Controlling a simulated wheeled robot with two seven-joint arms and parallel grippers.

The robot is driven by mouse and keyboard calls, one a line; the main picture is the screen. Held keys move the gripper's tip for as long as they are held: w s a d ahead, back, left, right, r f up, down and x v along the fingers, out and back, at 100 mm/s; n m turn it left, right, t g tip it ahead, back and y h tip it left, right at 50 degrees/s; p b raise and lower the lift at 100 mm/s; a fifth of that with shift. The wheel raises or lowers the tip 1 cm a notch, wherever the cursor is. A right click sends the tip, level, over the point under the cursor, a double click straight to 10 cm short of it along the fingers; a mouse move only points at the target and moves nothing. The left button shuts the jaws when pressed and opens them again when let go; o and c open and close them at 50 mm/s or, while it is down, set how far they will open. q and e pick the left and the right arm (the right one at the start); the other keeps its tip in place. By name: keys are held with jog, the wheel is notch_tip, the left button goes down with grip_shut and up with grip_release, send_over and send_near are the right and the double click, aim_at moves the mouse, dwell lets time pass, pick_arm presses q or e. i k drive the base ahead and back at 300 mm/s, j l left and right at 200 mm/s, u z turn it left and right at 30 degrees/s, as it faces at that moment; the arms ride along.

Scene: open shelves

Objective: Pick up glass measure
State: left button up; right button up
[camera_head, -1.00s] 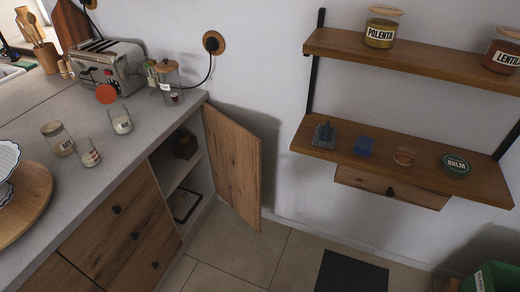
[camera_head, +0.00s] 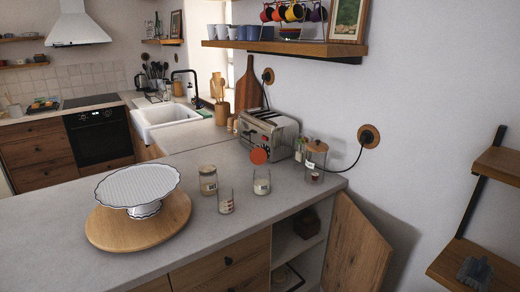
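A small clear glass with red markings (camera_head: 226,203) stands on the grey countertop (camera_head: 250,225), near its front edge; it looks like the glass measure. Right of it stands a clear glass with a pale label or contents (camera_head: 261,184). Behind it to the left is a lidded jar with pale contents (camera_head: 208,181). The glasses stand upright and apart. Neither of my grippers shows in this view.
A white cake stand (camera_head: 138,187) sits on a round wooden board (camera_head: 110,234) at the left. A toaster (camera_head: 268,134), an orange disc (camera_head: 258,156) and a cork-lidded jar (camera_head: 316,155) stand behind. A cabinet door (camera_head: 356,247) hangs open below.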

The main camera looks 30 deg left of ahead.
aim_at(226, 201)
jog(key=u, duration=1.3)
